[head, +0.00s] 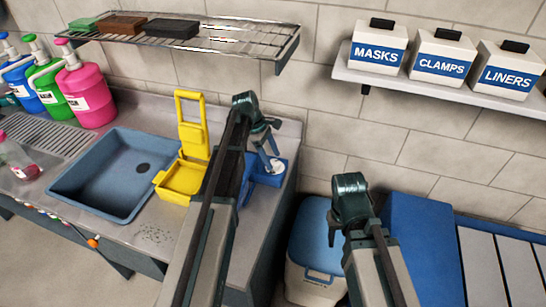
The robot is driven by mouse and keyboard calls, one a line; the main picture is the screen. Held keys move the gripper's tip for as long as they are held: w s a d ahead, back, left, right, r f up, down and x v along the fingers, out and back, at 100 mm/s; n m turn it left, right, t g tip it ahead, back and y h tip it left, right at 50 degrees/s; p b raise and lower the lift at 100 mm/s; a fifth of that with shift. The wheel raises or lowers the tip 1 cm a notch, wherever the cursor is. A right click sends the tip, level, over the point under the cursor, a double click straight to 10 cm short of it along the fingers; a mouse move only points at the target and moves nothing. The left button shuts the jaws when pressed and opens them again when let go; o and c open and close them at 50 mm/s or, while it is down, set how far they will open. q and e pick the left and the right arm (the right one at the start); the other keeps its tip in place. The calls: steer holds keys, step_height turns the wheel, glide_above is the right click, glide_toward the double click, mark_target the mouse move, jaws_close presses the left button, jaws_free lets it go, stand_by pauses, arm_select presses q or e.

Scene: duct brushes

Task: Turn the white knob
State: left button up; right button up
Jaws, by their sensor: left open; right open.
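A small white knob (276,166) shows on a blue box-shaped unit (262,178) at the right end of the counter. My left gripper (270,152) points down just above the knob, with its fingers apart. I cannot tell whether the fingertips touch the knob. My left arm hides the left part of the blue unit. My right gripper (334,234) hangs open and empty above the blue-lidded bin, right of the counter.
A yellow open-lidded container (181,178) stands left of my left arm, by the blue sink (114,172). Pump bottles (85,90) stand at the back left. A wire shelf (215,38) overhangs the counter. A blue-lidded bin (314,277) stands right of the counter.

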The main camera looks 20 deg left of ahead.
arm_select(q)
steer(key=p+v, duration=1)
steer(key=v, duration=0.2)
steer(key=shift+p, duration=0.3)
steer(key=shift+r, duration=0.1)
